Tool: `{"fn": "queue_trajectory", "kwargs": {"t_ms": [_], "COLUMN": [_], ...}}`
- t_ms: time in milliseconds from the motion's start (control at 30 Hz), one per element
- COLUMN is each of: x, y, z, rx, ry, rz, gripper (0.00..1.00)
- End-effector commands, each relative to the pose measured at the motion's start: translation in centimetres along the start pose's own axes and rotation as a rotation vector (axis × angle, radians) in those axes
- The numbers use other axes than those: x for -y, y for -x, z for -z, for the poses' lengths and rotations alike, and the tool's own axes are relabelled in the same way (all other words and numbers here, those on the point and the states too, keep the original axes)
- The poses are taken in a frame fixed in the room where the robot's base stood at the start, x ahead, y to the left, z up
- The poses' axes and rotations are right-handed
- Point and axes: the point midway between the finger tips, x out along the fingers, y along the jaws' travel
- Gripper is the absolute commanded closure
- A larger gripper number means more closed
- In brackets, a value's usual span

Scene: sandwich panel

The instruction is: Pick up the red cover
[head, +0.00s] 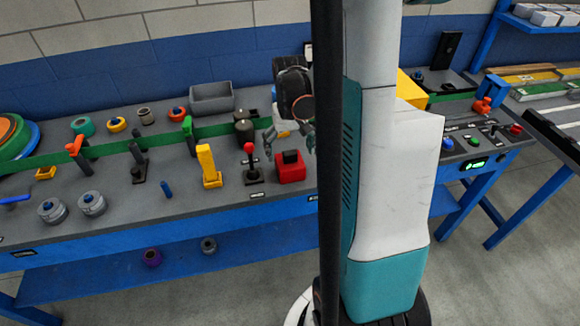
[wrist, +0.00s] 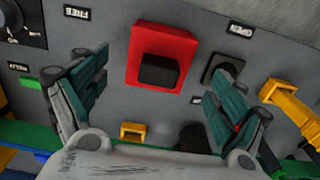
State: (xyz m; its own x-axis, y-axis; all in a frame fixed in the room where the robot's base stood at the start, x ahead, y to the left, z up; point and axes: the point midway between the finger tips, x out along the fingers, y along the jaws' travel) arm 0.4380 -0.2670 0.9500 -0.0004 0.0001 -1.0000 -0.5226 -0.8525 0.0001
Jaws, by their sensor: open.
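The red cover (head: 291,174) is a small square red block with a black grip on top. It sits on the grey panel, right of a red-knobbed lever (head: 250,162). In the wrist view the red cover (wrist: 165,40) lies ahead, between and beyond the fingertips, with its black grip (wrist: 160,70) facing me. My gripper (head: 289,140) is open and empty above and just behind the cover in the head view. In the wrist view its two teal-padded fingers (wrist: 160,100) stand wide apart, not touching the cover. My arm hides part of the panel to the right.
A yellow upright handle (head: 208,165) stands left of the lever. A grey bin (head: 211,98) is at the back. In the wrist view a yellow handle (wrist: 290,105) stands near the right finger, and a black-based control (wrist: 222,70) sits right of the cover.

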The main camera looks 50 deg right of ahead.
Motion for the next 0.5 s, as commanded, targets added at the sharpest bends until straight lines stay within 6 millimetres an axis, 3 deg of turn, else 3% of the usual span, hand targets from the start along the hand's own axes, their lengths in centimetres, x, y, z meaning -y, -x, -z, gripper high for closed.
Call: {"fn": "queue_trajectory", "kwargs": {"t_ms": [233,500], "x": [0.0,-0.1], "y": [-1.6,-5.3], "z": [0.1,0.3], "rx": [0.000,0.000], "ry": [0.000,0.000], "rz": [0.000,0.000], "gripper": [0.10,0.10]}}
